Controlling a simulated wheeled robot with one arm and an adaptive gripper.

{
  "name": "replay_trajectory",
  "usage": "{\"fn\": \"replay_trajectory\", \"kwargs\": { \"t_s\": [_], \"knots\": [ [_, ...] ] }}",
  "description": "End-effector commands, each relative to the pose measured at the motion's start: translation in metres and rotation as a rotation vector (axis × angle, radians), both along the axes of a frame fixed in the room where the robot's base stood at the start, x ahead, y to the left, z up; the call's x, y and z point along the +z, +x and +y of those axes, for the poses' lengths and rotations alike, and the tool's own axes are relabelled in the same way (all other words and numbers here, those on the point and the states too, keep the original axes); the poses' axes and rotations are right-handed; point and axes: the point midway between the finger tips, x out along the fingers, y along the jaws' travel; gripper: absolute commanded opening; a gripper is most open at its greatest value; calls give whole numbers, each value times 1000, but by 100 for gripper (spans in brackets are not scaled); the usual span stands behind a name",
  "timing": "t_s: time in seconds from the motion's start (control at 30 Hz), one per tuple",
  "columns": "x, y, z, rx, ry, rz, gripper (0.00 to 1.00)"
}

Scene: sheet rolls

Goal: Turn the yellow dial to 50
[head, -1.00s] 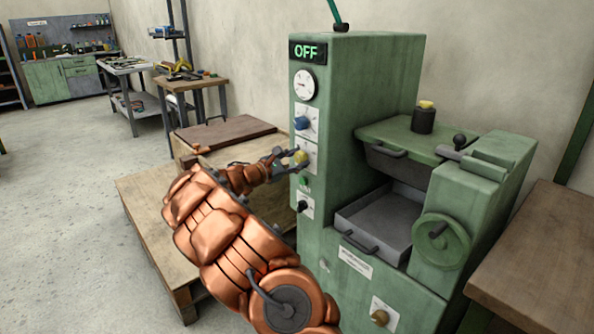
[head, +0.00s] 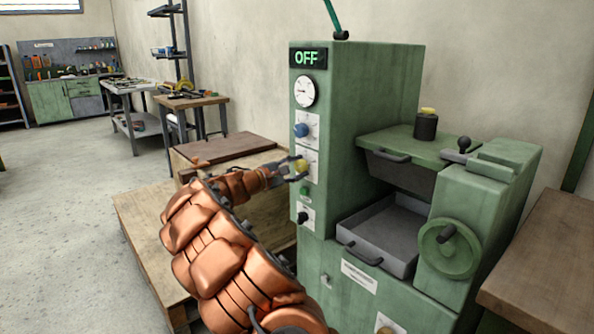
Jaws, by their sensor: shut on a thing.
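The yellow dial (head: 301,165) is on the front panel of the green machine (head: 344,133), below a blue dial (head: 301,130). My gripper (head: 297,168) is at the panel, shut on the yellow dial, with its fingers around the knob. The dial's scale plate (head: 313,168) shows beside it, but its marks are too small to read. The display (head: 307,58) at the top of the panel reads OFF.
A gauge (head: 304,91) is above the dials. A green button (head: 305,192) and a black knob (head: 302,217) are below the yellow dial. A wooden crate (head: 150,232) stands left of the machine. A wooden table (head: 545,250) is at the right.

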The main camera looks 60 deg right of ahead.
Motion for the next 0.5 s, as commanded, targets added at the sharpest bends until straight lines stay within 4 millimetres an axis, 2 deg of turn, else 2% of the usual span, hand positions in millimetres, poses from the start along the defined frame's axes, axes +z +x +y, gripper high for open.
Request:
{"fn": "replay_trajectory", "kwargs": {
  "t_s": [0.23, 0.27, 0.5],
  "knots": [
    [-1, -1, 0, -2, 1, -1, 8],
    [-1, -1, 0, -2, 1, -1, 45],
    [0, 0, 0, -1, 0, 0, 68]
  ]
}}
